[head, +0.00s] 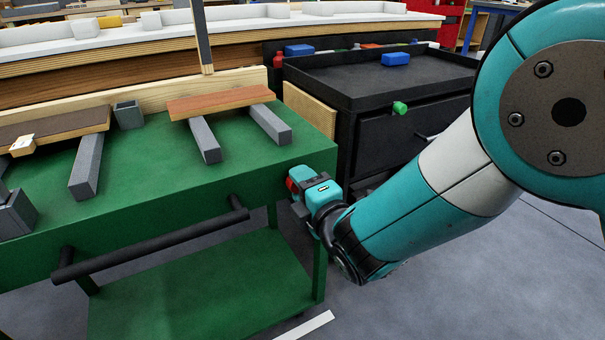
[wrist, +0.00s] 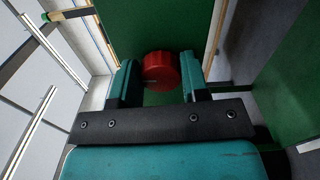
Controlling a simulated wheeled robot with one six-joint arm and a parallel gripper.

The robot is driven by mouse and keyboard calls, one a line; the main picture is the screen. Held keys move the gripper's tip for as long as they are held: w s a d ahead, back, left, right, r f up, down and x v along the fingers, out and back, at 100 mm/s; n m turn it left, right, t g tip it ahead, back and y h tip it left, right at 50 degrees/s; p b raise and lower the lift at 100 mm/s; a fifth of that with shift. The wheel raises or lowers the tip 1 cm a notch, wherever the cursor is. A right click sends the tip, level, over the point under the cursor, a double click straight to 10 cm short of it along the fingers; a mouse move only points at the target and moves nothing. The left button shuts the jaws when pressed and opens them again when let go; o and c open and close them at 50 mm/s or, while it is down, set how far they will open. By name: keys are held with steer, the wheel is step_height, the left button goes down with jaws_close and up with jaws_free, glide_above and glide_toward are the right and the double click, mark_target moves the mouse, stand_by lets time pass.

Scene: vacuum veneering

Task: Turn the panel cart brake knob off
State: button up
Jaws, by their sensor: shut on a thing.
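The panel cart (head: 270,175) is green, with a flat top and a lower shelf. Its red round brake knob (wrist: 161,72) sits on the green face between my fingers in the wrist view. In the head view only a bit of the red knob (head: 291,184) shows beside my gripper (head: 297,188), at the cart's right front corner. My gripper is shut on the knob, with one teal finger on each side in the wrist view (wrist: 160,78). The knob's marking and setting cannot be read.
A black bar handle (head: 150,243) runs along the cart's front. Grey blocks (head: 204,138) and a wooden board (head: 220,102) lie on top. A black cabinet (head: 380,85) with a green knob (head: 399,108) stands behind to the right.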

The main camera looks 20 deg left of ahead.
steer(key=shift+r+n+p, duration=0.1)
steer(key=shift+n+p, duration=0.4)
steer(key=o, duration=0.9)
steer(key=shift+b+v, duration=8.45)
steer(key=shift+v, duration=0.25)
